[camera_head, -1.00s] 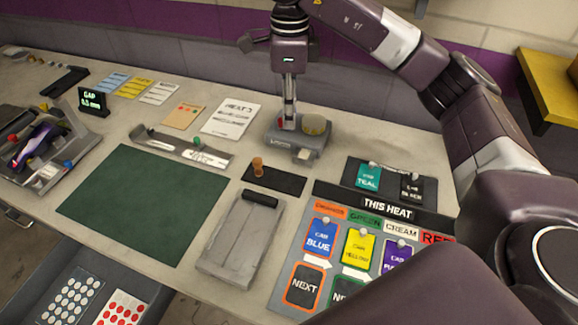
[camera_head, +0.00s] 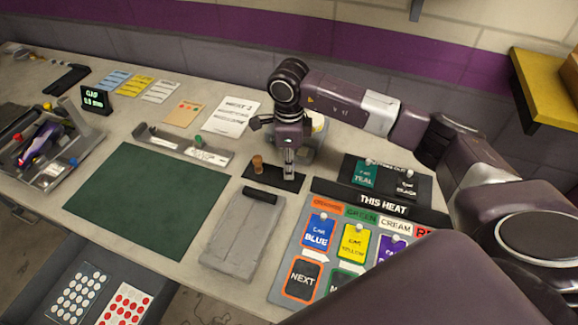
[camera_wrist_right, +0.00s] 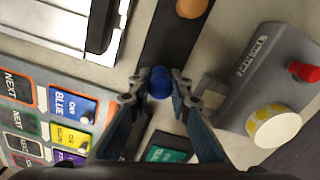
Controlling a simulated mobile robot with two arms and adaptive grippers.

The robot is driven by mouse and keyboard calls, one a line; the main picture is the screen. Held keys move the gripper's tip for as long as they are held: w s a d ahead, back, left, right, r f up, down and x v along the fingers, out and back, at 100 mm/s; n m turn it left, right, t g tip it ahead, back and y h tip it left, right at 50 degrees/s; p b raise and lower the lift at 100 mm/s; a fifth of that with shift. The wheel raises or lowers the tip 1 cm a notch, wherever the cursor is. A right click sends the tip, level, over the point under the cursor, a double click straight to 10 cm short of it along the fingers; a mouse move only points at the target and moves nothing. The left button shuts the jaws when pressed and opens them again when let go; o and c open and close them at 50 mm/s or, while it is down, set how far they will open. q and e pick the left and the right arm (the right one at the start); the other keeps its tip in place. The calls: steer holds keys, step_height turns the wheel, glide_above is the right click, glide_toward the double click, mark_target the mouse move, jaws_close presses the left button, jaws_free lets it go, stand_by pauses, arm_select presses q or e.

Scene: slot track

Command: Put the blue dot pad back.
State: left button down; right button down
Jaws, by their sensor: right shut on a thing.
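My right gripper (camera_head: 289,174) points down over the right end of a small black strip (camera_head: 262,183). In the right wrist view its fingertips (camera_wrist_right: 158,84) are shut on the blue dot pad (camera_wrist_right: 159,80), whose round blue top shows between them. The pad is over or on the black strip; I cannot tell whether it touches it. The gripper hides the pad in the head view. A brown-topped dot pad (camera_head: 257,164) stands upright on the same strip, left of my gripper. My left gripper is not in view.
A grey device (camera_wrist_right: 251,88) with a red knob and a dotted roll stands behind my gripper. The THIS HEAT board (camera_head: 384,208) with coloured cards is at the right front. A grey plate with a black bar (camera_head: 243,232) and a green mat (camera_head: 150,198) lie left.

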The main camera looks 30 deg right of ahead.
steer(key=shift+f, duration=0.6)
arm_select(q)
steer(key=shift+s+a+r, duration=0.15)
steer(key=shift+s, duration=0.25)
arm_select(e)
steer(key=shift+f, duration=0.2)
steer(key=c, duration=1.8)
jaws_free()
steer(key=shift+r, duration=0.1)
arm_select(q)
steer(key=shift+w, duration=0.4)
arm_select(e)
steer(key=shift+r, duration=0.1)
